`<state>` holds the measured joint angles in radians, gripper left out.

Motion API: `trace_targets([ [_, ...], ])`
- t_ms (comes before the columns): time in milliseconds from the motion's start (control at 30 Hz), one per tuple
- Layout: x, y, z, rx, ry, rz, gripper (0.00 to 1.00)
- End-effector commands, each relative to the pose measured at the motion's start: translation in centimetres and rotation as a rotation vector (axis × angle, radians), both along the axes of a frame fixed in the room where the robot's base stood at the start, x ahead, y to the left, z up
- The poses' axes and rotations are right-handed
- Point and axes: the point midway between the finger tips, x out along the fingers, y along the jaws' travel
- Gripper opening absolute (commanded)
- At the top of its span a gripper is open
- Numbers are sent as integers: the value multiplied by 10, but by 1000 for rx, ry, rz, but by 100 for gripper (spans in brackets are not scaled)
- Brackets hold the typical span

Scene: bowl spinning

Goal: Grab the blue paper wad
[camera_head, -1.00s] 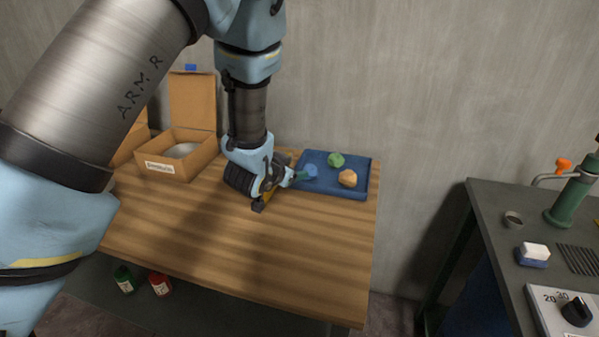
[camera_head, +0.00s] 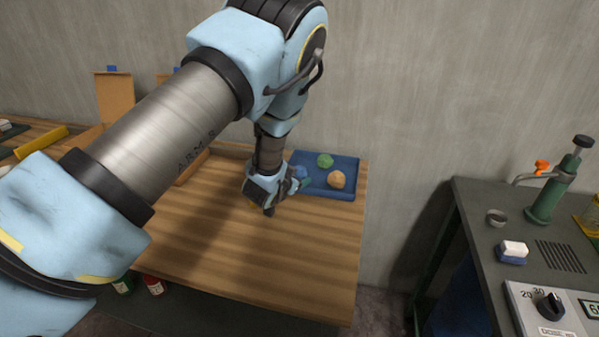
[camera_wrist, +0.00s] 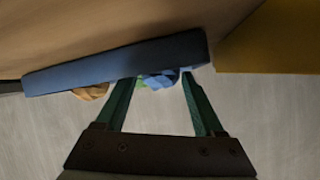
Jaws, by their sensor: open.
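The blue paper wad (camera_head: 301,171) lies at the left end of the blue tray (camera_head: 318,188), partly hidden by my gripper (camera_head: 301,181). In the wrist view the wad (camera_wrist: 160,79) shows between the tips of my two green fingers (camera_wrist: 157,77), which stand apart on either side of it. My gripper is open and holds nothing. I cannot tell whether a finger touches the wad. The wrist picture is turned over, with the tray wall (camera_wrist: 110,64) crossing it.
A green wad (camera_head: 325,160) and an orange wad (camera_head: 336,179) share the tray. The wooden table (camera_head: 290,255) is clear in front. A grey wall is behind. A dark bench (camera_head: 480,225) with tools stands at the right, across a gap.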

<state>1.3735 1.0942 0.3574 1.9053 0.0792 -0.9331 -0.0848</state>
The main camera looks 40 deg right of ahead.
Motion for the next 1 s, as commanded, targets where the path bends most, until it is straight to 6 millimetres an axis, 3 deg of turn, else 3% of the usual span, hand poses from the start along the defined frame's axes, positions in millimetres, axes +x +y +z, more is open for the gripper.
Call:
trace_targets([
  [100,5,-11,-3,-1,-1,-1,70],
  [400,7,-14,-7,-1,0,1,70],
  [933,7,-14,-6,-1,-1,1,12],
  [1000,7,-14,-6,-1,-1,1,11],
])
